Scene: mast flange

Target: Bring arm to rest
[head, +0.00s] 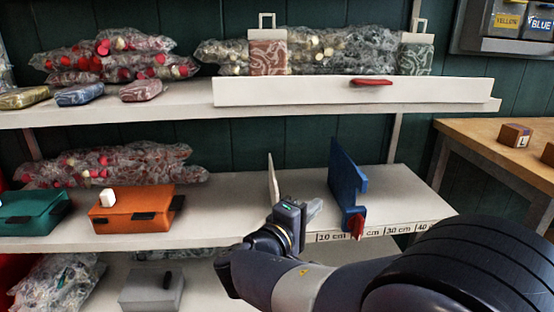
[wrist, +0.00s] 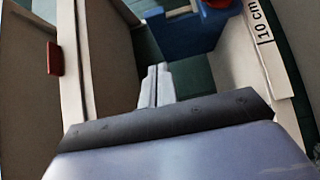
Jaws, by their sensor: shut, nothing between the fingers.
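My gripper (head: 312,210) is at the middle shelf's front edge, at the end of my arm that reaches in from the lower right. In the wrist view its two pale fingers (wrist: 155,84) are together with nothing between them. A blue bracket-shaped piece (head: 346,185) with a red part (head: 357,225) at its foot stands on the shelf just right of my gripper, apart from it. The blue piece also shows beyond the fingers in the wrist view (wrist: 187,33). A thin pale upright panel (head: 273,180) stands left of and behind my gripper.
The middle shelf (head: 240,222) has a centimetre scale (head: 398,229) along its front edge. An orange case (head: 130,211) and a green case (head: 35,212) sit to the left. The upper shelf has a white front board (head: 300,91) with a red handle (head: 371,82). A wooden table (head: 480,140) stands right.

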